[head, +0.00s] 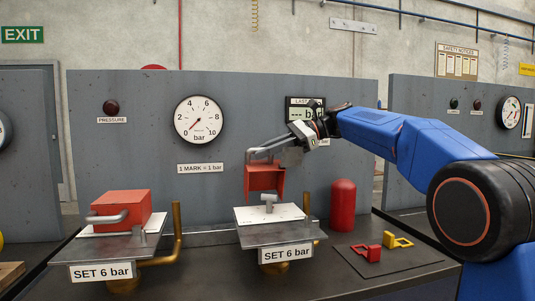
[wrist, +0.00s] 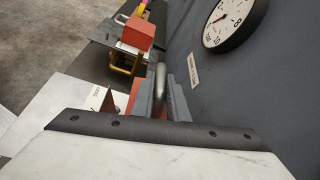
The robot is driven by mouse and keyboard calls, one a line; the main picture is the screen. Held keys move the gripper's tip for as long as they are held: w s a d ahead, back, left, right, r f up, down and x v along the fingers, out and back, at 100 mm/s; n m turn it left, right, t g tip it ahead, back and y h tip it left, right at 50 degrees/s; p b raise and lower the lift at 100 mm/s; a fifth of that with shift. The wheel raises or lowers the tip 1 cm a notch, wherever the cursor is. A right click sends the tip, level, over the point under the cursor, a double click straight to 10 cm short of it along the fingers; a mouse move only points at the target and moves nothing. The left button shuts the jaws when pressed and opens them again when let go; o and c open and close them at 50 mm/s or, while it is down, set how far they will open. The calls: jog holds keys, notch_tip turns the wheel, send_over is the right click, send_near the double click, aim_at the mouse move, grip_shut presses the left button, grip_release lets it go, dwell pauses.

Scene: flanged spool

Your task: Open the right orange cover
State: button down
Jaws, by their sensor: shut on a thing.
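The right orange cover (head: 264,178) stands raised over the rear of its white plate (head: 290,212), with its hollow inside facing the head camera. A small grey metal lever (head: 268,203) shows uncovered on the plate. My gripper (head: 262,152) is at the cover's upper edge, shut on its bar handle. In the wrist view, the fingers of my gripper (wrist: 160,98) close around the grey metal handle (wrist: 160,80), and a bit of the orange cover (wrist: 132,98) shows beside them. Whether the cover's lower edge touches the plate is not clear.
The left orange cover (head: 122,207) sits closed on its own stand. A red cylinder (head: 343,205) stands right of the right stand. A dark mat (head: 385,263) holds a red clip (head: 367,253) and a yellow clip (head: 397,241). A grey panel with a gauge (head: 199,119) rises behind.

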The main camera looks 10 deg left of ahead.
jog(key=shift+w+a+f, duration=0.15)
jog(key=shift+w+a, duration=0.1)
jog(key=shift+w, duration=0.55)
jog(key=c, duration=1.7)
grip_release()
jog(key=v, duration=1.7)
jog(key=shift+d, duration=0.3)
